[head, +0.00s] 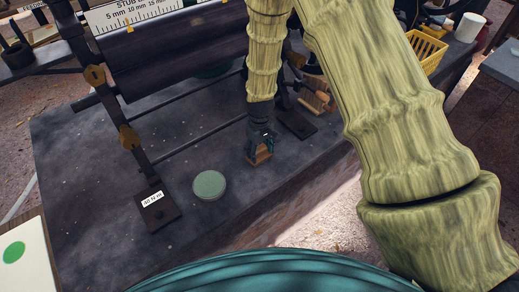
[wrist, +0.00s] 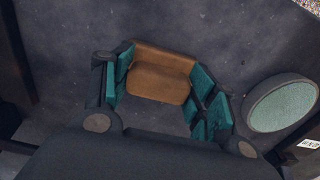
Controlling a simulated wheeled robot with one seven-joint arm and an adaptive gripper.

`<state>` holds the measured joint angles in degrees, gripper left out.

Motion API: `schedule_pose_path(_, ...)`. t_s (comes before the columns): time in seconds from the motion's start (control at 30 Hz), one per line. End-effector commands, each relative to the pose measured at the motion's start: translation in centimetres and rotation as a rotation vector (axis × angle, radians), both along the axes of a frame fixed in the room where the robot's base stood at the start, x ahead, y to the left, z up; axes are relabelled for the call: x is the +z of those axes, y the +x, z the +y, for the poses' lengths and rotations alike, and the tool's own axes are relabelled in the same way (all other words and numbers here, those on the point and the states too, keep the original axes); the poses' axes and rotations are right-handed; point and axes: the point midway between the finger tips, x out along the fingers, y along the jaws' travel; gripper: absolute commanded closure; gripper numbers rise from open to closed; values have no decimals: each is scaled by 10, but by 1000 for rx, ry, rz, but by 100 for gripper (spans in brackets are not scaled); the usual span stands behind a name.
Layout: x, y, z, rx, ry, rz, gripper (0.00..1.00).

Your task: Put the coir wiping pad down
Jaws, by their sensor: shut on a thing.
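The coir wiping pad (head: 260,156) is a small brown block, low over the dark speckled stone slab (head: 100,215). It also shows in the wrist view (wrist: 160,72), between the teal finger pads. My gripper (head: 261,146) is shut on it, with one finger on each side. I cannot tell whether the pad's underside touches the slab. Part of its sides is hidden by the fingers.
A pale green round disc (head: 209,185) lies on the slab to the left of my gripper. A roller frame with a dark roller (head: 170,50) stands behind, its labelled foot (head: 155,207) at left. A yellow basket (head: 428,50) is at back right. Bare slab lies around the pad.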

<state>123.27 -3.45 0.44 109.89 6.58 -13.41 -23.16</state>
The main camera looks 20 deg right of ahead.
Motion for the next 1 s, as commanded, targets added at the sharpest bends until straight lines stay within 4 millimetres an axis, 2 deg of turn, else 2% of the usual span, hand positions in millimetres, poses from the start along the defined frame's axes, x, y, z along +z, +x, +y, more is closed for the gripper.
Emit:
schedule_pose_path(0.03, -1, 0, 0, 0, 0, 2, 62)
schedule_pose_path(0.1, -4, -1, 0, 1, 0, 2, 68)
schedule_pose_path(0.33, -11, -1, 1, 1, 1, 1, 69)
schedule_pose_path(0.4, -11, -1, 1, 1, 0, 2, 77)
schedule_pose_path(0.43, -11, -2, 1, 1, 0, 2, 77)
schedule_pose_path(0.47, -11, -2, 1, 1, 0, 3, 41)
schedule_pose_path(0.57, -12, -2, 1, 1, 0, 3, 22)
schedule_pose_path(1.0, -14, -1, 0, 1, 0, 1, 21)
